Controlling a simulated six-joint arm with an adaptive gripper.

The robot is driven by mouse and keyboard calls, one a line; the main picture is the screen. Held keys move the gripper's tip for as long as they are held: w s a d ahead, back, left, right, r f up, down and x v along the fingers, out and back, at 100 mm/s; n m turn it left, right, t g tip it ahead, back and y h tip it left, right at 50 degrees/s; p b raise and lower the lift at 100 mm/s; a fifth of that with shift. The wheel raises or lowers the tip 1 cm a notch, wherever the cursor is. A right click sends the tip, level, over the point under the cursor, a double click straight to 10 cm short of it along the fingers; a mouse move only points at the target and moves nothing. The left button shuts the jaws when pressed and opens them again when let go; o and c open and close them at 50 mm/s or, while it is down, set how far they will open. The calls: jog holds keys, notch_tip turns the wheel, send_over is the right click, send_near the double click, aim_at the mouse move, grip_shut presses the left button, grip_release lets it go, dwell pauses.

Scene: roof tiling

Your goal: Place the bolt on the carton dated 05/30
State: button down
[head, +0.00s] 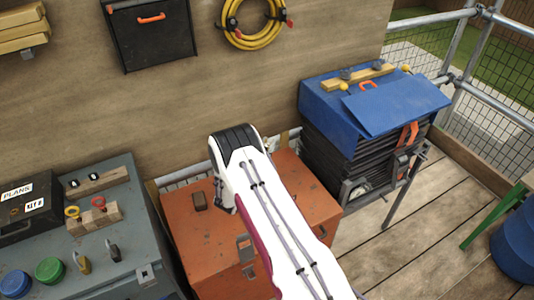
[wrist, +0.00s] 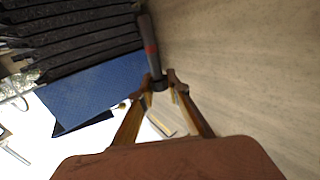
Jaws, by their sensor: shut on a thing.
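My gripper (wrist: 160,84) shows in the wrist view with its two fingers closed on a dark rod-like piece with a red band (wrist: 150,48). This may be the bolt; its shape is too small to tell for sure. The piece sticks out beyond the fingertips, toward the top of the picture. In the head view my white arm reaches over the orange chest and hides the gripper and what it holds. I can make out no carton with the date 05/30 in either view.
A stack of dark tiles with a blue cover (head: 325,101) stands right of the orange chest (head: 205,255). A grey chest (head: 130,215) at left bears padlocks, round lids and a box marked PLANS (head: 45,222). Wooden wall behind.

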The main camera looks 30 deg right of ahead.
jog(key=shift+f, duration=1.85)
jog(key=shift+f, duration=0.15)
jog(key=c, duration=1.9)
grip_release()
jog(key=shift+s+a, duration=0.25)
jog(key=shift+a, duration=0.25)
jog(key=v, duration=1.1)
